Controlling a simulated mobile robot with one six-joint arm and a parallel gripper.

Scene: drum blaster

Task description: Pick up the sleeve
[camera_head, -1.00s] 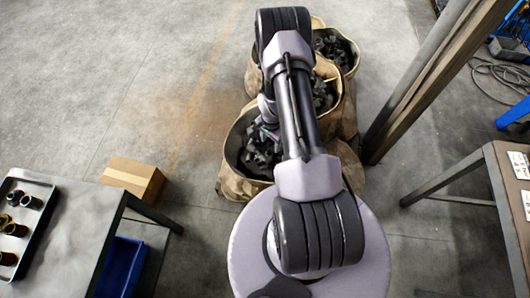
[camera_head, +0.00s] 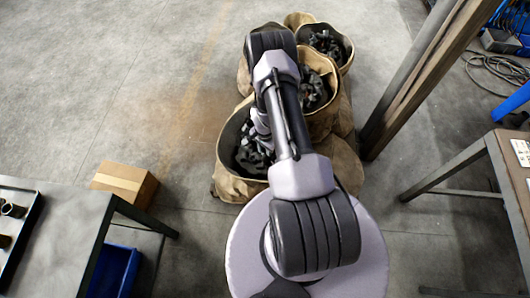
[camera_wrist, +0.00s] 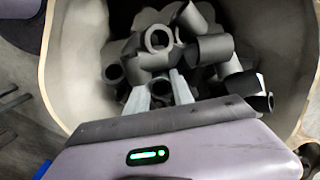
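Several dark grey sleeves lie heaped in the nearest tan sack (camera_head: 232,187). In the wrist view, one sleeve (camera_wrist: 158,39) shows its open end, and a darker one (camera_wrist: 212,49) lies to its right. My gripper (camera_wrist: 160,96) points into this sack, over the heap. Its two pale fingers are apart, with grey pieces visible behind and between them. I see no sleeve clearly clamped; whether the fingertips touch any piece I cannot tell. In the head view my arm hides the gripper and part of the sack.
Two more sacks with dark parts stand behind, one in the middle (camera_head: 328,122) and one at the back (camera_head: 347,58). A post (camera_head: 420,75) rises to their right. A cardboard box (camera_head: 124,184) and a table (camera_head: 70,228) with a tray are left; another table (camera_head: 508,190) is right.

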